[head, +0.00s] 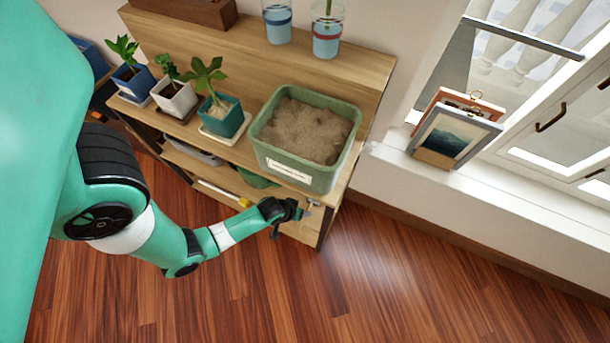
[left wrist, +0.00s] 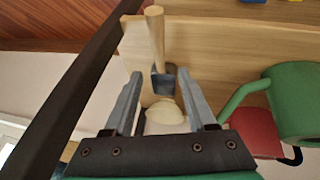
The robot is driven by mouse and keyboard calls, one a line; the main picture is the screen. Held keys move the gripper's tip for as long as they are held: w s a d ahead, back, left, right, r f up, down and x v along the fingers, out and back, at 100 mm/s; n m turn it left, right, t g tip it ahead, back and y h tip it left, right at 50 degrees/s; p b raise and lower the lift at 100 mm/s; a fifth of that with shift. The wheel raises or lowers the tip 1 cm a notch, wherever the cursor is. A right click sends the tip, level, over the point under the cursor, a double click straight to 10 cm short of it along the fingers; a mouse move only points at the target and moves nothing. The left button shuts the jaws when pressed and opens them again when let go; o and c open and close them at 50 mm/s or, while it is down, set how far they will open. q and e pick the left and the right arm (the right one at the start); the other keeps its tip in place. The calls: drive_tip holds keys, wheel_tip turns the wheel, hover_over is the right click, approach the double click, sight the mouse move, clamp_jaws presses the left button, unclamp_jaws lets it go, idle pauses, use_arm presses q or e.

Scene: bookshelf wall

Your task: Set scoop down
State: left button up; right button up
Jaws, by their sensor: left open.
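The scoop (left wrist: 156,38) shows in the left wrist view with a wooden handle and a dark metal part below it. A rounded cream shape (left wrist: 163,113) lies just beyond the metal, and I cannot tell whether it belongs to the scoop. My left gripper (left wrist: 160,74) is open, with one finger on each side of the scoop's metal part; no contact is clear. In the head view my left gripper (head: 297,210) is at the front right of the shelf unit (head: 368,75), below the green tub. The scoop is not clear there. My right gripper is not in view.
A green tub (head: 268,152) of soil and several potted plants stand on the shelf top. A green watering can (left wrist: 298,100) and a red object (left wrist: 255,132) are right of the gripper in the wrist view. A dark upright (left wrist: 75,85) runs close on the left.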

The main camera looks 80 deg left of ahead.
use_arm(q)
drive_tip(key=p+v, duration=0.2)
drive_tip(key=v, duration=0.3)
drive_tip(key=shift+s+r, duration=0.1)
drive_tip(key=shift+r, duration=0.1)
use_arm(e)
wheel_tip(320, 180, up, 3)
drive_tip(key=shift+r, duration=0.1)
